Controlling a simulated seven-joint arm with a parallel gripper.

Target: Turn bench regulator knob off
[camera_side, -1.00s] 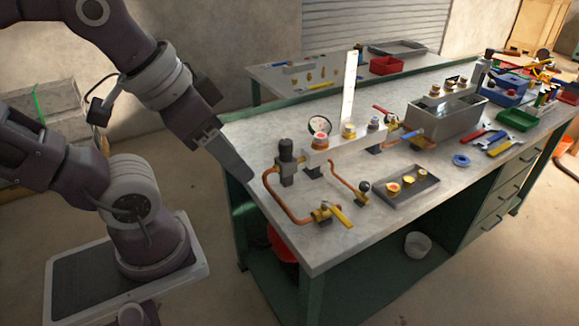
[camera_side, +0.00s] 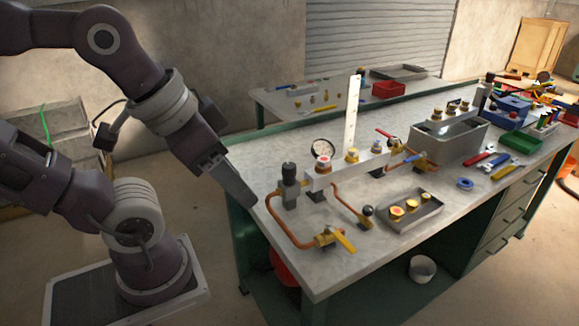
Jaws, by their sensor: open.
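A regulator with a dark ribbed knob (camera_side: 289,170) stands upright at the left end of the pipework on the bench (camera_side: 375,270). It looks like the bench regulator; its knob setting is too small to read. My gripper (camera_side: 250,203) points down and right, left of the regulator and near the bench's left edge. It is apart from the knob, with a gap between them. The jaws are open and empty, though seen nearly edge-on, so the space between the fingers is hidden.
Copper pipe (camera_side: 279,225) and a yellow-handled valve (camera_side: 343,240) lie in front of the regulator. A round gauge (camera_side: 323,149), a grey manifold bar (camera_side: 320,180) and an upright white strip (camera_side: 352,112) stand right of it. A tray (camera_side: 424,213) holds yellow fittings.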

